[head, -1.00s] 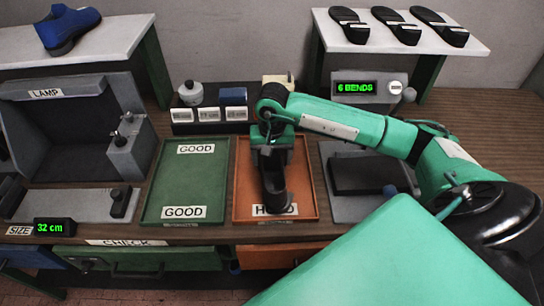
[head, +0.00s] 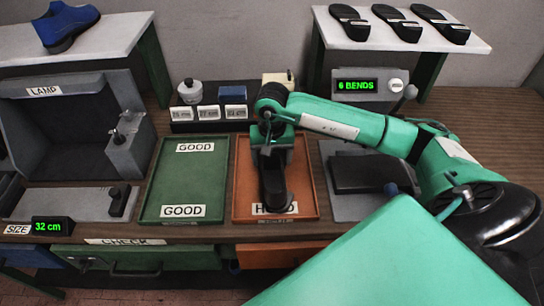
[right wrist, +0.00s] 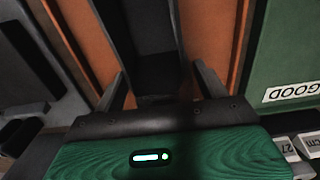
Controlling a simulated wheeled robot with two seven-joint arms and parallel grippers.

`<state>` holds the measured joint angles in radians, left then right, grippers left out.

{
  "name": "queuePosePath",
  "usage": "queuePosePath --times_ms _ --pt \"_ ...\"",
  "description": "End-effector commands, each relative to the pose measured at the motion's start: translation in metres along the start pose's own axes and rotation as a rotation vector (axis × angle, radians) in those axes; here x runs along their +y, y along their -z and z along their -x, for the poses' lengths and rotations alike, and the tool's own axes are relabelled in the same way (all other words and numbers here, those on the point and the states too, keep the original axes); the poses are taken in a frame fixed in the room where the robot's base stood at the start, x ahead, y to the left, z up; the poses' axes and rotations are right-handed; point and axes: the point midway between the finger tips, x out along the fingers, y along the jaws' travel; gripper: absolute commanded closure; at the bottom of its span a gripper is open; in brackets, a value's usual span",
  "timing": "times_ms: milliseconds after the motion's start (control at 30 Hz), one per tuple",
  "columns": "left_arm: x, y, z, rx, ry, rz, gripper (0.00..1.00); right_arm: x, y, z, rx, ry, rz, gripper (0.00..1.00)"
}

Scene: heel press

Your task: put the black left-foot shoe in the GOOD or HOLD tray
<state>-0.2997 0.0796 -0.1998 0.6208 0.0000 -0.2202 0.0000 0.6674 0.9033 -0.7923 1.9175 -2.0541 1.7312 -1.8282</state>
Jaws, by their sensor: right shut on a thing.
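The black shoe (head: 272,190) is at the orange HOLD tray (head: 303,165), lying lengthwise over its middle and partly covering the HOLD label. My right gripper (head: 272,155) is above the tray, shut on the shoe's far end. In the right wrist view the shoe (right wrist: 146,35) runs between the two fingers of my right gripper (right wrist: 160,88), with orange tray floor on both sides. I cannot tell whether the shoe touches the tray floor. The green GOOD tray (head: 187,180) to the left is empty. My left gripper is not in view.
A grey lamp box (head: 60,125) and size gauge (head: 70,203) stand at the left. A grey bending device (head: 365,175) is right of the HOLD tray.

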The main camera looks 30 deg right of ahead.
Motion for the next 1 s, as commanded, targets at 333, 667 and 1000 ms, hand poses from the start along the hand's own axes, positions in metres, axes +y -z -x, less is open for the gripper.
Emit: queuePosePath --times_ms 333,667,1000 --pt "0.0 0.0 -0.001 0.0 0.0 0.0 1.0 0.0 0.0 0.0 0.001 0.001 0.0 0.07" --pt "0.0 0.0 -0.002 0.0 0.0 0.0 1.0 0.0 0.0 -0.001 0.0 0.0 0.0 0.01" --pt "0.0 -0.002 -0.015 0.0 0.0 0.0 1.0 -0.001 0.001 0.046 0.005 0.004 0.001 0.01"
